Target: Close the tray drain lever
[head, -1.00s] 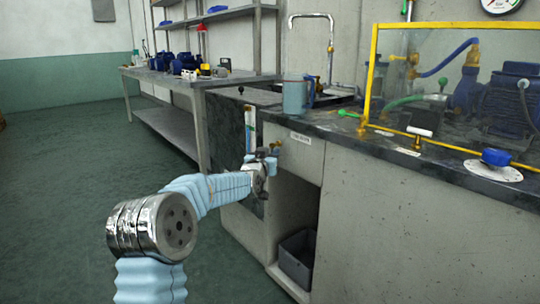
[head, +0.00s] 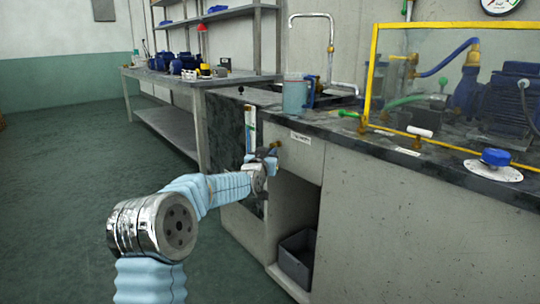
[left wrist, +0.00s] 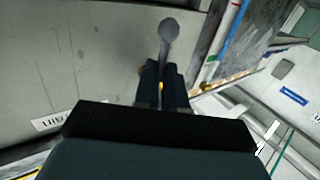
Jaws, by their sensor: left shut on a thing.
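The tray drain lever shows in the left wrist view as a grey arm with a round knob (left wrist: 169,29). Its lower part goes between the dark fingers of my left gripper (left wrist: 162,82), which is shut on it. A bit of brass shows beside the fingers. In the head view my left gripper (head: 268,158) is at the cabinet front, just below the counter edge, next to a brass fitting (head: 278,143). There the lever is mostly hidden by the gripper. A white label (head: 300,137) is to the right of it. My right gripper is not in view.
A blue-grey mug (head: 295,96) stands on the dark counter (head: 345,133) above the gripper. Below is an open cabinet bay with a grey bin (head: 298,256). A yellow-framed clear guard (head: 420,80) and a blue knob (head: 496,157) are on the right. The floor at left is clear.

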